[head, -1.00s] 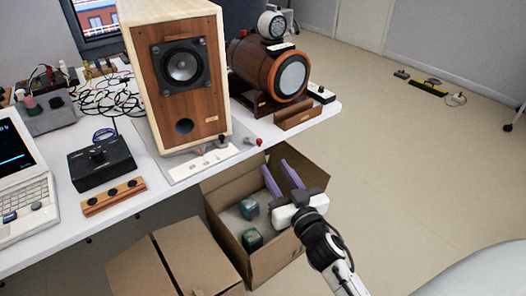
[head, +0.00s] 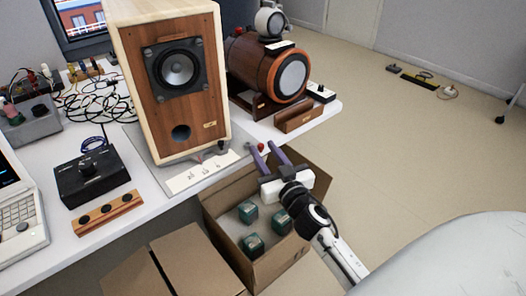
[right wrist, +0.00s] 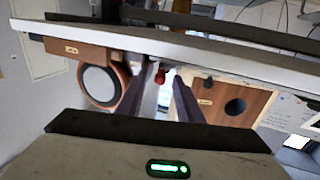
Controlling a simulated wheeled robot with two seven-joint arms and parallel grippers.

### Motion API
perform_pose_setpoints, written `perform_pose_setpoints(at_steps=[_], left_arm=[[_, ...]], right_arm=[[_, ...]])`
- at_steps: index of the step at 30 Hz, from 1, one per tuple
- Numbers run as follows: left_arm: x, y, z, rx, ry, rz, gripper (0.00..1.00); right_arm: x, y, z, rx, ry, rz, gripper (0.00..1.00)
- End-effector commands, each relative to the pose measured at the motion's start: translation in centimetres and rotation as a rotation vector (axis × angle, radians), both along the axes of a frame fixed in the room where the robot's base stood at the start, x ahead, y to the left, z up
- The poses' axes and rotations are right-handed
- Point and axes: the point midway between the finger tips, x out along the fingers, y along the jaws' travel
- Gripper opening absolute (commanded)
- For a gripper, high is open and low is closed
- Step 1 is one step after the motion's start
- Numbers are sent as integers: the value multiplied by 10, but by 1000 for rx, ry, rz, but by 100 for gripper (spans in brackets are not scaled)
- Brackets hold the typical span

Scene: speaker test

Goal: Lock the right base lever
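The speaker (head: 210,100) stands upright on a grey base plate (head: 150,143) at the table's front edge. A small red-knobbed lever (head: 261,147) shows at the plate's right end, and a dark knob (head: 221,146) stands left of it. My right gripper (head: 262,150) is open at the table edge, its purple fingers pointing at the red knob. In the right wrist view, the red knob (right wrist: 160,76) appears between the fingertips (right wrist: 163,72); I cannot tell whether they touch it. The dark knob (right wrist: 207,83) is beside them. My left gripper is out of view.
An open cardboard box (head: 213,207) with several green cubes is below my right gripper. A wooden barrel-shaped speaker (head: 253,68) and small wooden block (head: 298,117) stand right of the speaker.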

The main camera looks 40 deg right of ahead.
Motion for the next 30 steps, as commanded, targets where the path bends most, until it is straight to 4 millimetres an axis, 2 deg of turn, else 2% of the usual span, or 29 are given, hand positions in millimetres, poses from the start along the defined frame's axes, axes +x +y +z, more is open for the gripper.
perform_pose_setpoints(at_steps=[1, 6, 13, 19, 30], left_arm=[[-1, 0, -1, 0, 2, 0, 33], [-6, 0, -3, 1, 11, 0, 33], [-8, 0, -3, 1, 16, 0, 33], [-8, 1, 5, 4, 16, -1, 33], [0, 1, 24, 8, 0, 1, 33]], right_arm=[[0, 0, 0, 0, 0, 0, 30], [0, 0, 0, 0, 0, 0, 1], [0, -1, 0, -1, 1, 8, 0], [1, -5, 2, -5, 3, 64, 0], [9, -26, 1, -10, 5, 347, 0]])
